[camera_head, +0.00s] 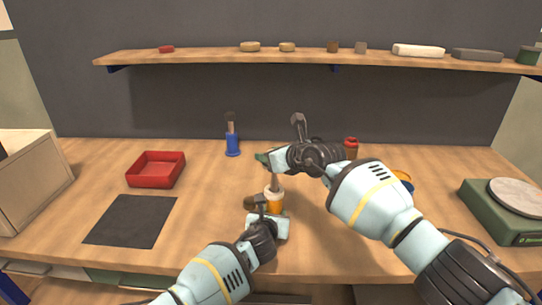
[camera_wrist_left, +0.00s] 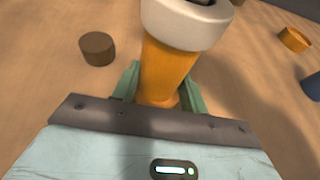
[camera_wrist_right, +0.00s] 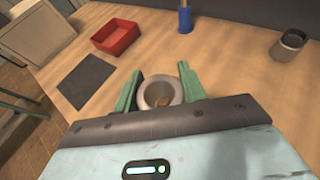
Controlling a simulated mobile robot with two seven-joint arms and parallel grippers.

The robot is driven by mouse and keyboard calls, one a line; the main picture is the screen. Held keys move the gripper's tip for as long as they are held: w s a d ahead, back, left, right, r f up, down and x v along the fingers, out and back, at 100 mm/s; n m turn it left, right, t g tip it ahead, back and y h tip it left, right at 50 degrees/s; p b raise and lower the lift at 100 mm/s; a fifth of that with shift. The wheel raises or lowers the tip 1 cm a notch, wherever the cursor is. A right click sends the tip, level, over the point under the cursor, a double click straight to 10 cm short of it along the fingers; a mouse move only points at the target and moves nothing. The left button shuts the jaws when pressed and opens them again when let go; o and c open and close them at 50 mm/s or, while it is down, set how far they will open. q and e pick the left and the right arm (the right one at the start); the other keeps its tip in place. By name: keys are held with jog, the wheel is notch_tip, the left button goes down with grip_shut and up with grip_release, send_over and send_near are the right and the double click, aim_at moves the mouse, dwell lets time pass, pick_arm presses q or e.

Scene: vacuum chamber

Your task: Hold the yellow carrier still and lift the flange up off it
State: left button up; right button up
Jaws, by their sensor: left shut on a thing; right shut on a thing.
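The yellow carrier (camera_head: 274,207) stands upright near the table's front middle. It is also in the left wrist view (camera_wrist_left: 167,68). My left gripper (camera_head: 267,217) is shut on it from the front, low on its body. The flange (camera_head: 274,191) shows as a pale ring at the carrier's top; in the left wrist view (camera_wrist_left: 188,26) it appears to rest on the carrier. A grey-brown neck rises from it. My right gripper (camera_head: 270,160) reaches in above and is shut on the flange; the right wrist view shows a round grey opening (camera_wrist_right: 160,92) between the fingers. The exact grip is partly hidden.
A brown cylinder (camera_wrist_left: 97,48) stands close beside the carrier. A red tray (camera_head: 155,170) and dark mat (camera_head: 130,221) lie left. A blue holder (camera_head: 232,144) and red-capped jar (camera_head: 351,145) stand behind; a green scale (camera_head: 500,212) is far right. A shelf (camera_head: 320,58) spans the back.

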pick_arm(q)
jog(key=o, duration=1)
jog(key=shift+v, duration=6)
jog(key=shift+f, duration=0.1)
